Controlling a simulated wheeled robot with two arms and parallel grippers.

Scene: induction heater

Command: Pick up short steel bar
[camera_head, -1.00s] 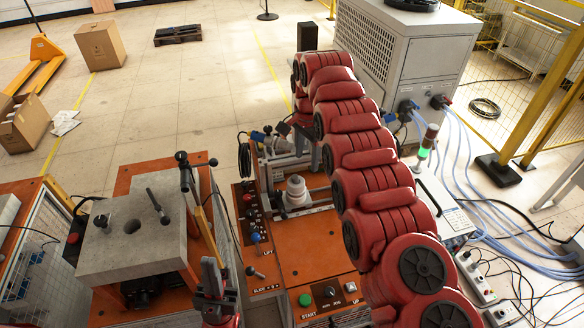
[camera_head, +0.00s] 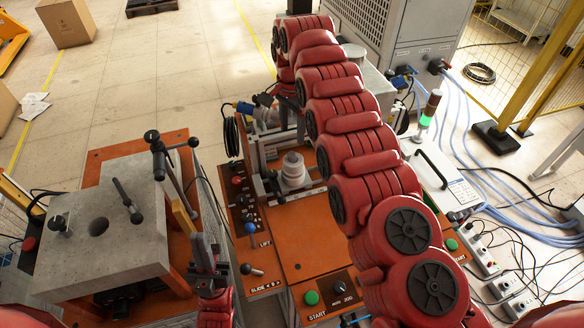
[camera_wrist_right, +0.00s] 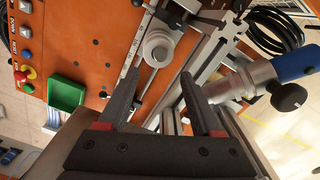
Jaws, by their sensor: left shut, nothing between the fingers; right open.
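I cannot pick out a short steel bar for certain in either view. A pale stepped cylinder (camera_head: 293,170) stands at the back of the orange machine in the head view; a similar pale round part (camera_wrist_right: 157,48) lies beyond the fingers in the right wrist view. My right gripper (camera_wrist_right: 155,98) is open, with nothing seen between its two dark fingers. In the head view its arm arches over the machine's right side and the fingers cannot be made out. My left gripper (camera_head: 206,252) is shut and empty, between the grey slab and the orange machine.
The grey slab (camera_head: 75,245) with a round hole and black clamp handles is at the left. The orange machine top (camera_head: 305,240) has levers and buttons. A green tray (camera_wrist_right: 66,93) shows in the right wrist view. A large grey cabinet (camera_head: 385,40) stands behind; cables cover the right floor.

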